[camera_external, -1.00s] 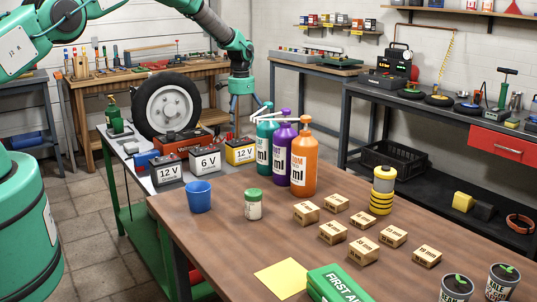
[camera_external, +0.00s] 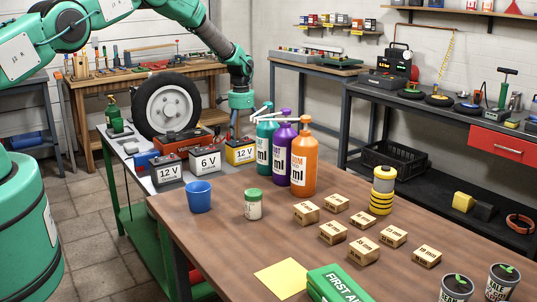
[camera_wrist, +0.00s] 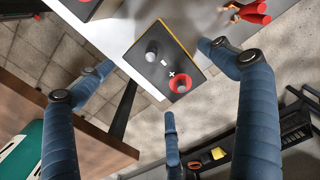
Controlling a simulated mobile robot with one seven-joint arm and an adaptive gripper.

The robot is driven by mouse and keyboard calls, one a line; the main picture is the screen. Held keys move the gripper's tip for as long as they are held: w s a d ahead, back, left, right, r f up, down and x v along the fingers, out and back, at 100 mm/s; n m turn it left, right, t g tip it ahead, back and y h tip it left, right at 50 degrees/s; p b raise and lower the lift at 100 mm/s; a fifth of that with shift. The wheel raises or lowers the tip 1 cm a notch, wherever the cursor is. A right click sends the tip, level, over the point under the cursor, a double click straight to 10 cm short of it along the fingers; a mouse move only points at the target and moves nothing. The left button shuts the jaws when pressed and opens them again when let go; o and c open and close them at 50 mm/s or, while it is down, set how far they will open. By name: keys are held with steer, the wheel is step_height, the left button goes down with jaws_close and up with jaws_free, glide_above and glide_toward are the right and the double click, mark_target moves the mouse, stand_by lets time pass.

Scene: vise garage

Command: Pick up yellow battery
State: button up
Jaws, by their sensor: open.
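The yellow battery (camera_external: 240,153) is a 12 V block with a black top, standing on the left bench at the right end of the battery row. In the wrist view the battery's black top (camera_wrist: 163,62) shows a minus and a red-ringed plus terminal, with a thin yellow edge. My gripper (camera_external: 238,128) is above the battery, pointing down. In the wrist view my gripper (camera_wrist: 158,80) has its blue fingers spread wide and empty, with the battery top between and beyond them. In the external view the fingers are partly hard to make out.
A grey 6 V battery (camera_external: 205,160) and a grey 12 V battery (camera_external: 168,172) stand to the left. Teal (camera_external: 265,150), purple (camera_external: 282,160) and orange (camera_external: 303,165) pump bottles stand close on the right. A tire (camera_external: 166,105) stands behind on the left.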

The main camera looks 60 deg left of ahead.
mark_target(242, 142)
steer(key=shift+f, duration=1.75)
steer(key=c, duration=1.9)
steer(key=shift+r, duration=0.1)
steer(key=shift+c, duration=0.8)
steer(key=shift+r, duration=0.2)
steer(key=shift+r, duration=4.85)
